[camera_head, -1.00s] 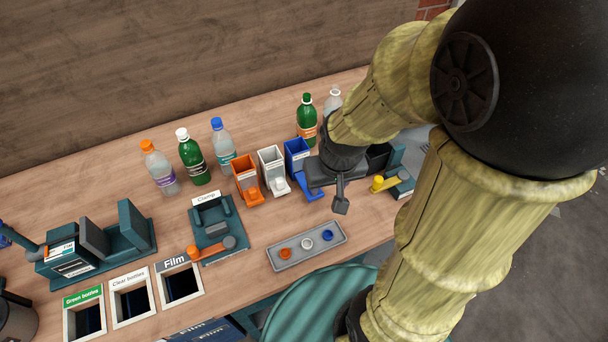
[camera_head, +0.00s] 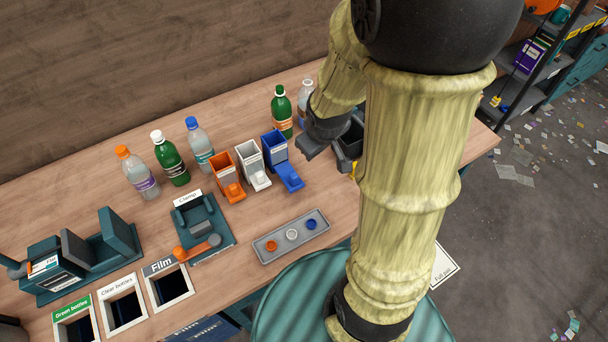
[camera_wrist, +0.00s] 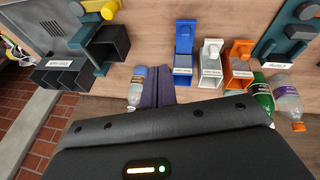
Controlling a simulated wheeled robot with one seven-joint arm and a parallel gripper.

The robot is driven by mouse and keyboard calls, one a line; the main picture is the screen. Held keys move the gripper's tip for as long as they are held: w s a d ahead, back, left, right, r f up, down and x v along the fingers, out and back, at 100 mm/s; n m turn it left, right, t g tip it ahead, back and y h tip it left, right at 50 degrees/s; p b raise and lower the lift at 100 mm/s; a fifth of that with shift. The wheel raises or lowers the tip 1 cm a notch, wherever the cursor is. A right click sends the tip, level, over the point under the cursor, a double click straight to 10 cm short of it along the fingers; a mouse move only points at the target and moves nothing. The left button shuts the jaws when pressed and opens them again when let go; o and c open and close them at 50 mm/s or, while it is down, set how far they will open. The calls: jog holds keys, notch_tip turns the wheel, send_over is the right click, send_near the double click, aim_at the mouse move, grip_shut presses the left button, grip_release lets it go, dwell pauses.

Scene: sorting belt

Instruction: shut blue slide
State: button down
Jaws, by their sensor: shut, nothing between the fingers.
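The blue slide box (camera_head: 273,146) stands at the right end of a row of three small boxes. Its blue slide (camera_head: 289,178) sticks out at the front, towards the table's near edge. In the wrist view the blue slide (camera_wrist: 184,32) reaches out farther than the white and orange ones. My gripper (camera_head: 308,149) is shut and empty, just right of the blue box and apart from the slide. Its dark fingers (camera_wrist: 151,84) show in the wrist view, beside the rear of the blue box.
The white box (camera_head: 250,156) and orange box (camera_head: 224,167) stand left of the blue one. A green bottle (camera_head: 281,111) and a clear bottle (camera_head: 305,95) stand behind. A grey tray (camera_head: 262,253) with caps lies in front. Bare table lies between tray and boxes.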

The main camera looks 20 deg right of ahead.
jog(key=w+d+f+n+t+y+p, duration=0.2)
jog(key=w+d+f+n+p, duration=0.15)
jog(key=w+d+n, duration=0.45)
jog(key=s+f+n+g+y+p, duration=0.2)
jog(key=s+f+n+g+y, duration=0.2)
jog(key=n, duration=0.8)
jog(key=s+a+f+y, duration=0.1)
jog(key=s+f+y, duration=0.1)
jog(key=s+f, duration=0.1)
jog(key=shift+s+f+g, duration=0.3)
jog(key=shift+f, duration=0.15)
jog(key=p, duration=0.2)
send_near(295, 188)
jog(key=s+f, duration=0.2)
jog(key=f, duration=0.1)
jog(key=shift+s+f, duration=0.2)
jog(key=shift+f, duration=0.05)
jog(key=w+a+p, duration=0.2)
jog(key=shift+w, duration=0.35)
jog(key=shift+w+a, duration=0.1)
jog(key=shift+w, duration=0.05)
